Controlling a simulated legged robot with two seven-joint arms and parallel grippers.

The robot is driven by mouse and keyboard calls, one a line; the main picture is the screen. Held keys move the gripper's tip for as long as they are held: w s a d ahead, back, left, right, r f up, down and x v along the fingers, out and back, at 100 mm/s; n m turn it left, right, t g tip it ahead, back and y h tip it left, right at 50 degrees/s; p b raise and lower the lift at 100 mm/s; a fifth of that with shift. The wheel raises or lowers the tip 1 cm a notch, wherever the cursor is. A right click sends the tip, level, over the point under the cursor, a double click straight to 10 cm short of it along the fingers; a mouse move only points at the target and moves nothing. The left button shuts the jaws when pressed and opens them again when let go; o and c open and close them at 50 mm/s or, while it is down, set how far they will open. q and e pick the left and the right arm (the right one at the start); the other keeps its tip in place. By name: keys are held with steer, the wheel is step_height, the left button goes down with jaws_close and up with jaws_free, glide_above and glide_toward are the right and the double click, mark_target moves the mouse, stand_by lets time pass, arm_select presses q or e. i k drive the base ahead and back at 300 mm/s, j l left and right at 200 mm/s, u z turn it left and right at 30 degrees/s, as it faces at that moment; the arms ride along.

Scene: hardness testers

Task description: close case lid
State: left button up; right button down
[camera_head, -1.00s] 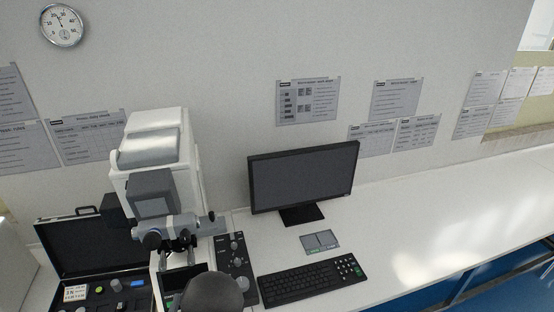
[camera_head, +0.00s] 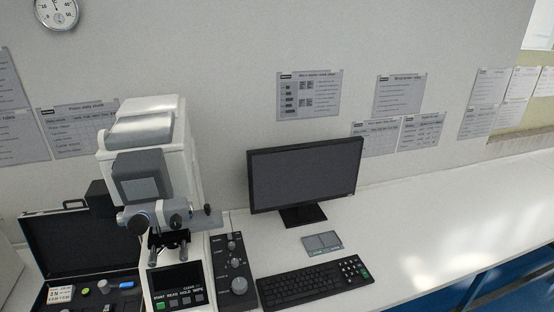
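The black case stands open at the lower left of the head view, left of the hardness tester. Its lid (camera_head: 75,243) is raised and leans back toward the wall, with a handle along its top edge. Part of the lid's right side is hidden behind the tester. Neither of my grippers is in view.
The white hardness tester (camera_head: 160,140) stands right beside the case. A control panel (camera_head: 232,262), keyboard (camera_head: 315,283), monitor (camera_head: 303,178) and small grey card (camera_head: 322,243) are to its right. The white bench (camera_head: 450,215) is clear farther right.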

mark_target(65, 241)
steer(key=u, duration=1.4)
steer(key=i+j+z, duration=0.3)
steer(key=z, duration=0.15)
steer(key=i+j+z, duration=0.2)
steer(key=j+z, duration=0.2)
steer(key=j, duration=0.15)
steer(key=i+j+z, duration=0.15)
steer(key=j+z, duration=0.7)
steer(key=j, duration=0.2)
steer(key=j+z, duration=0.45)
steer(key=j, duration=0.15)
steer(key=k+j+z, duration=0.1)
steer(key=j+z, duration=0.35)
steer(key=j, duration=0.1)
